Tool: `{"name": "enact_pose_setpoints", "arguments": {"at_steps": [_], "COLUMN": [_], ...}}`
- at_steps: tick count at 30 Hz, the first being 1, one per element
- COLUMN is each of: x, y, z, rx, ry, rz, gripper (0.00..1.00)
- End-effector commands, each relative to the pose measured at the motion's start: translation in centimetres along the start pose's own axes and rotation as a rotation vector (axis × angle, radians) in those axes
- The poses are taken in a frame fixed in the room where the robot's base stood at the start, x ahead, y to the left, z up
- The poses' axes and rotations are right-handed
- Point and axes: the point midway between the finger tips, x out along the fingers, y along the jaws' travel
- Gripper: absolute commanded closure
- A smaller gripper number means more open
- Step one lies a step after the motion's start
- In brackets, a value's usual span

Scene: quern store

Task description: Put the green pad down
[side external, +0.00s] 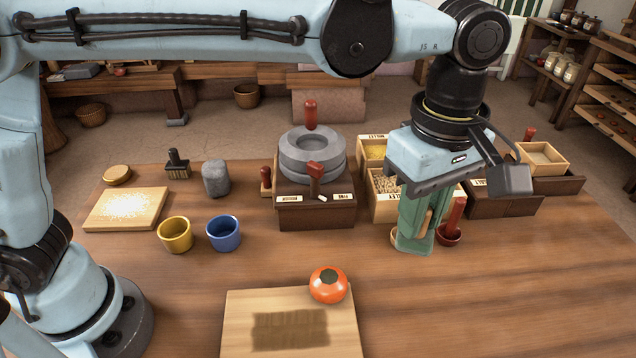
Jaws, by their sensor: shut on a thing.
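My gripper (420,222) hangs at the right of the bench, pointing down beside the labelled grain boxes. It is shut on the green pad (413,236), a green upright piece below the blue wrist. A narrow tan strip (424,223) shows at the pad's right side; I cannot tell what it belongs to. The fingertips are hard to make out against the green. I cannot tell whether the pad's lower edge touches the bench.
A pale board (238,340) with a dark rectangular patch lies at the front, an orange round pot (328,285) on its corner. A stone quern (312,158) stands behind. A red-handled tool (453,220) in a bowl is close right of my gripper. The front right bench (500,305) is clear.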

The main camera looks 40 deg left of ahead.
Motion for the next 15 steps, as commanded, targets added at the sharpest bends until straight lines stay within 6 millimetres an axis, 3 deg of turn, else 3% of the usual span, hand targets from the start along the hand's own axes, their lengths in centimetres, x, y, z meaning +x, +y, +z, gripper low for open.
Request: {"name": "enact_pose_setpoints", "arguments": {"at_steps": [1,6,15], "x": [0.0,0.1,0.1], "y": [-0.8,-3.1,-6.3], "z": [2.6,8.3,13.9], "rx": [0.07,0.23,0.398], "ry": [0.0,0.0,0.0], "rz": [0.0,0.0,0.0], "gripper": [1.0,1.0,1.0]}}
